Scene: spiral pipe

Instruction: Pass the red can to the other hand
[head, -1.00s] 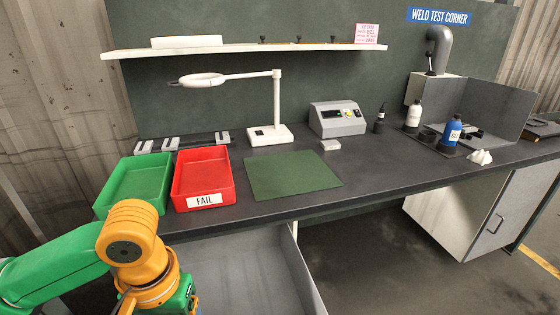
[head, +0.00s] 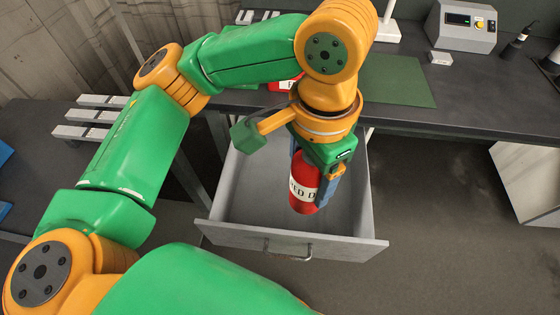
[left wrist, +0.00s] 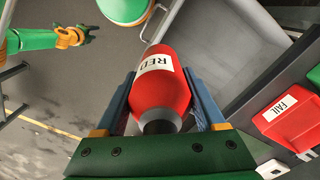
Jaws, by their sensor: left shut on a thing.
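The red can (head: 302,168) has a white label with dark letters and a grey end that shows in the left wrist view. My left gripper (head: 316,195) is shut on the can, with blue fingers on either side of it. In the head view the can hangs above the open grey drawer (head: 292,243). In the left wrist view the can (left wrist: 168,88) lies between the fingers. My right gripper (left wrist: 88,34) shows small and far off at the upper left of that view, apart from the can; its finger opening is unclear.
The red tray (left wrist: 287,117) marked FAIL is mostly hidden behind my left arm in the head view. A green mat (head: 400,82) and a grey control box (head: 462,27) are on the dark bench. The floor right of the drawer is clear.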

